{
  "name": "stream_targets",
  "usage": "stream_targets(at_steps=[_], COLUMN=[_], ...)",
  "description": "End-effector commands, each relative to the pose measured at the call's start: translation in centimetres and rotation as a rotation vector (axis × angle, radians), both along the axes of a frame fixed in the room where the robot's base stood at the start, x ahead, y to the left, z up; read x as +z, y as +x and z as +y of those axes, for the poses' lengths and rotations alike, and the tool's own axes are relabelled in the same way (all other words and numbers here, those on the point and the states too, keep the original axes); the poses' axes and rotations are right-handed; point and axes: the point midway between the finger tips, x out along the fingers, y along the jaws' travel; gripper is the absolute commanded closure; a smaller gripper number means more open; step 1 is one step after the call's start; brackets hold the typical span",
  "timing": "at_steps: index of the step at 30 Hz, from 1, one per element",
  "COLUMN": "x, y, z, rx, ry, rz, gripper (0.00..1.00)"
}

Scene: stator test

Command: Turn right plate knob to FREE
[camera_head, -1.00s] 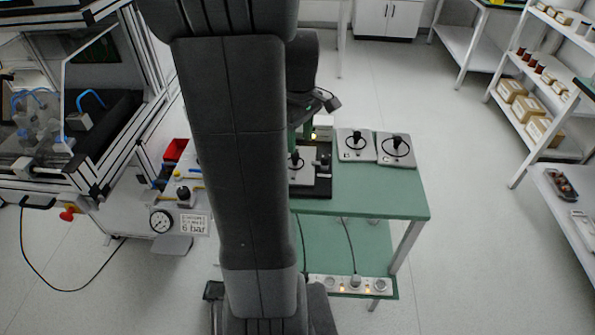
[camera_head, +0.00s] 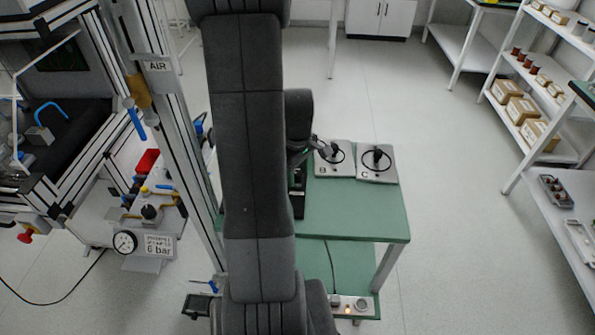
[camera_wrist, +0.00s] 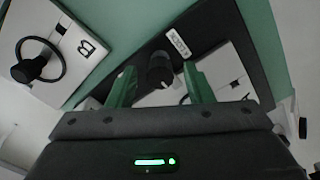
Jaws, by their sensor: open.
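In the wrist view a black round knob (camera_wrist: 160,72) with a small white mark stands on a dark base (camera_wrist: 222,30), beside a small white label (camera_wrist: 178,43) too small to read. My gripper (camera_wrist: 160,66) is open, with its two green fingers on either side of the knob. I cannot tell whether they touch it. A pale plate (camera_wrist: 235,73) shows behind the right finger, partly hidden. In the head view my arm hides the knob and the gripper; only a strip of the dark base (camera_head: 298,200) shows.
Plate B (camera_head: 322,170) and plate C (camera_head: 376,177), each with a black knob and ring, lie on the green table (camera_head: 350,212). The table's front right is clear. An upright frame post (camera_head: 178,130) stands left of my arm. A shelf rack (camera_head: 510,130) is at the right.

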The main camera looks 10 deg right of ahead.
Motion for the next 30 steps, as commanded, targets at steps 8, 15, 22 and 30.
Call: stream_targets(at_steps=[8,15,22,30], x=[-0.09,-0.07,-0.07,-0.11], y=[-0.01,-0.01,0.0,0.01], z=[0.0,0.0,0.0,-0.02], rx=[0.0,0.0,-0.017,-0.138], ry=[0.0,0.0,0.0,0.0], rz=[0.0,0.0,0.0,0.0], gripper=[0.55,0.98,0.98,0.98])
